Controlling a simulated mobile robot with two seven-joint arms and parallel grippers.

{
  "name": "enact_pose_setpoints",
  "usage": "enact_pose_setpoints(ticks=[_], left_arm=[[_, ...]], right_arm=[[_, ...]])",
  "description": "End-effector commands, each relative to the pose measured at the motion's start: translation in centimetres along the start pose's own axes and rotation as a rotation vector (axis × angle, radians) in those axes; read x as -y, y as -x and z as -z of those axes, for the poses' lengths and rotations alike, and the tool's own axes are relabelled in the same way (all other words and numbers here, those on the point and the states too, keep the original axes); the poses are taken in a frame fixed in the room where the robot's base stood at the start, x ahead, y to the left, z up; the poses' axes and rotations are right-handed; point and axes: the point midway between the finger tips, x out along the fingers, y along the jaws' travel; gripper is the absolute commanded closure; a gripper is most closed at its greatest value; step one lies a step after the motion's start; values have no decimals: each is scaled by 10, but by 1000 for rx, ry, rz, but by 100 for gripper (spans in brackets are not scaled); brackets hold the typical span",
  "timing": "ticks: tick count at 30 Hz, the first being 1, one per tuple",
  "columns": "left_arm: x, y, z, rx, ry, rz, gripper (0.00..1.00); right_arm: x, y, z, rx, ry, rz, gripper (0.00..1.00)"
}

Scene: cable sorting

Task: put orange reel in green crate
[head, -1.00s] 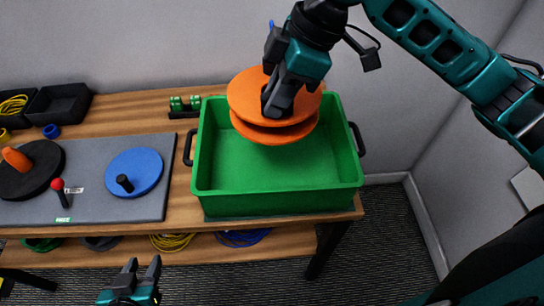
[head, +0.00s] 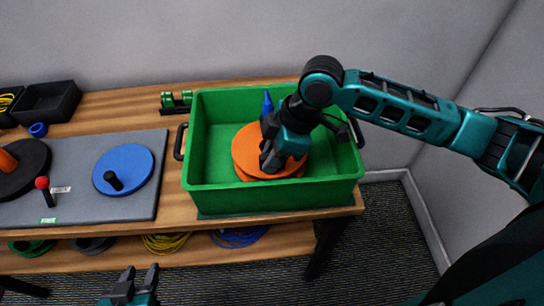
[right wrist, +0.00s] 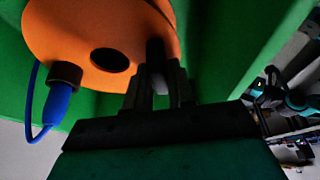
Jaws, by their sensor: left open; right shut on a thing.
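The orange reel (head: 246,152) is inside the green crate (head: 225,196), below the level of its rim. My right gripper (head: 270,160) is shut on the reel; in the right wrist view the fingers (right wrist: 160,85) close at the reel's orange flange (right wrist: 105,30), near its dark centre hole. A blue cable end (right wrist: 58,103) with a black collar hangs by the reel; its blue tip (head: 267,102) also shows in the head view. Whether the reel touches the crate floor I cannot tell. My left gripper (head: 138,280) is open and empty, low in front of the table.
A grey panel (head: 75,205) left of the crate carries a blue disc (head: 135,160), a black disc and a red-knobbed lever (head: 42,184). Black bins (head: 50,102) and green rollers (head: 176,99) stand behind. Cable coils lie on the lower shelf. The crate's left part is empty.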

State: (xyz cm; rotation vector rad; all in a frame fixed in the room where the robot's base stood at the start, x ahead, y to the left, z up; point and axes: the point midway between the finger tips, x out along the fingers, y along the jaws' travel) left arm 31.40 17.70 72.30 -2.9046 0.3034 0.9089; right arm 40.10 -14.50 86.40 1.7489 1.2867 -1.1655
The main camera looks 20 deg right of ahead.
Motion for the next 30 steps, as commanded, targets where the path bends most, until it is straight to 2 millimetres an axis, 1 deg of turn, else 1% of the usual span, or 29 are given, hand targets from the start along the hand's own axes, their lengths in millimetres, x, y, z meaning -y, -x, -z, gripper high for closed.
enact_pose_setpoints(ticks=[1,6,7,15,23,26,29,30], left_arm=[[0,-1,0,-2,0,0,57],[1,-2,3,-7,-1,1,57],[1,-2,3,-8,-1,1,57],[1,-2,4,-9,-1,1,57],[1,-2,4,-8,-1,1,57],[1,0,4,-5,-1,1,57],[1,3,6,-3,0,1,57],[0,4,7,-2,0,1,57]], right_arm=[[0,-4,-1,-2,1,-1,100],[0,-4,-1,-2,1,-2,100],[0,-4,-2,0,0,0,76],[0,-4,-2,0,0,0,51],[0,-1,-1,0,1,-2,51],[-1,8,-1,0,1,-4,51],[-1,26,-1,-1,1,-5,51],[-1,35,-1,0,1,-5,51]])
